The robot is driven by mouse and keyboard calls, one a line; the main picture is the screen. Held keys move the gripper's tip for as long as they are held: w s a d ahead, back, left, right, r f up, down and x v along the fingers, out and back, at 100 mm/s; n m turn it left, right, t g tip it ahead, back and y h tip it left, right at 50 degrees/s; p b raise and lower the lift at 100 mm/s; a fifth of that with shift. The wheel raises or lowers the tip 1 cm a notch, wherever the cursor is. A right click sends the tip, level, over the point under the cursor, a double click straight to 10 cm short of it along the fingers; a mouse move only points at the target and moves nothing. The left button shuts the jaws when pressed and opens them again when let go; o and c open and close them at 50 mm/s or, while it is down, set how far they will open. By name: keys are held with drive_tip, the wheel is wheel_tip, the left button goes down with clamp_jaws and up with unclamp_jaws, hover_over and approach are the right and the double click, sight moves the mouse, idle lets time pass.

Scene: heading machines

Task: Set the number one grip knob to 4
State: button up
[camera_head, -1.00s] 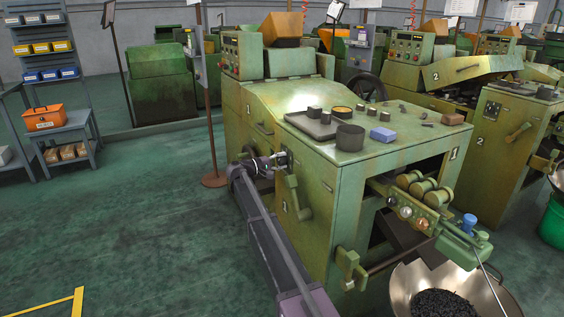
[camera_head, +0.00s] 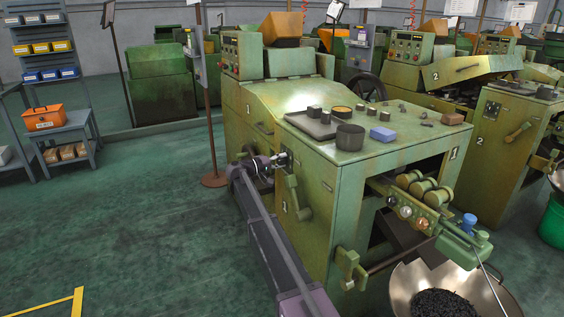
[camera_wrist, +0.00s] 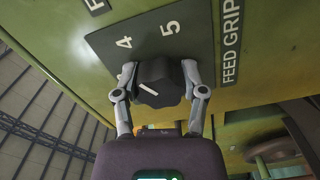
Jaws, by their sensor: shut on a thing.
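The grip knob (camera_wrist: 163,90) is black with a white pointer line, and it shows in the wrist view against a dark plate (camera_wrist: 196,38). My gripper (camera_wrist: 159,72) is shut on the knob, one finger on each side. In the head view, my gripper (camera_head: 281,160) is at the left side of the green machine marked 1 (camera_head: 318,190); the knob is hidden there.
A lever handle (camera_head: 293,197) sits just right of and below my gripper on the machine's side. A metal bowl (camera_head: 480,276) stands at the front right.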

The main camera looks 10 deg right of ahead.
drive_tip(key=o, duration=1.1)
drive_tip(key=shift+d, duration=0.1)
drive_tip(key=shift+o, duration=0.2)
drive_tip(key=v, duration=1.2)
